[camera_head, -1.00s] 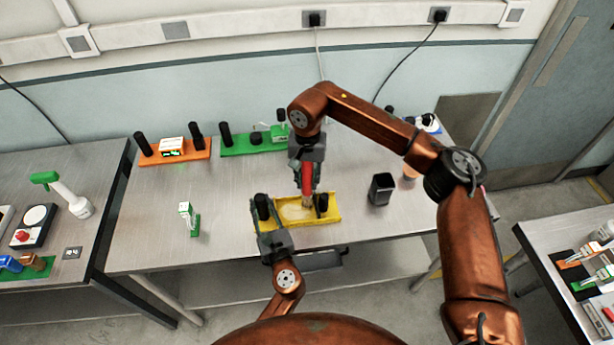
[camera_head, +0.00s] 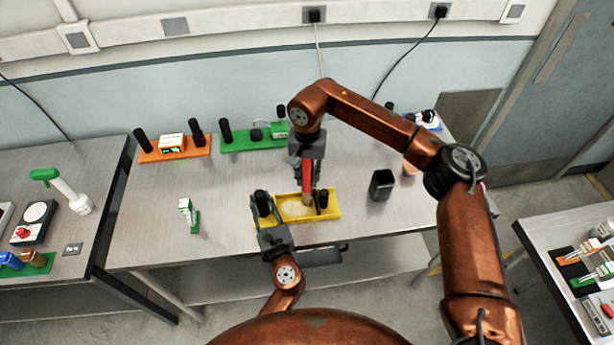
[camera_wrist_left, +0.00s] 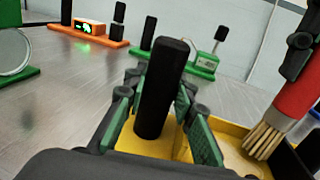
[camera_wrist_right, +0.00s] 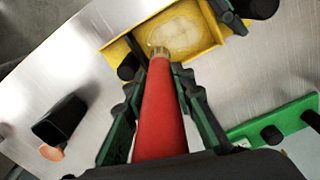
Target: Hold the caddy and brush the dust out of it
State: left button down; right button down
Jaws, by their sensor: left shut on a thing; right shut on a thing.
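The yellow caddy (camera_head: 330,215) sits near the front edge of the table, with a black post at each end and a pale dust patch (camera_wrist_right: 185,32) on its floor. My left gripper (camera_head: 262,208) is shut on the caddy's left black post (camera_wrist_left: 158,90). My right gripper (camera_head: 308,163) is shut on the red handle of a brush (camera_wrist_right: 160,115), which points down into the caddy. The brush's pale bristles (camera_wrist_left: 263,140) are at the caddy, near its right post; whether they touch the floor is unclear.
A black cup (camera_head: 382,185) stands right of the caddy. An orange stand (camera_head: 178,152) and a green stand (camera_head: 252,146) are at the back. A small green-and-white item (camera_head: 189,214) stands at left. The table between is clear.

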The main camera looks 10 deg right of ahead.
jog(key=shift+f, duration=0.6)
dwell(0.5)
jog(key=shift+a, duration=0.15)
jog(key=shift+a+r, duration=0.1)
jog(key=shift+a, duration=0.7)
jog(key=shift+a+f, duration=0.2)
jog(key=shift+a, duration=1.85)
jog(key=shift+d, duration=1.25)
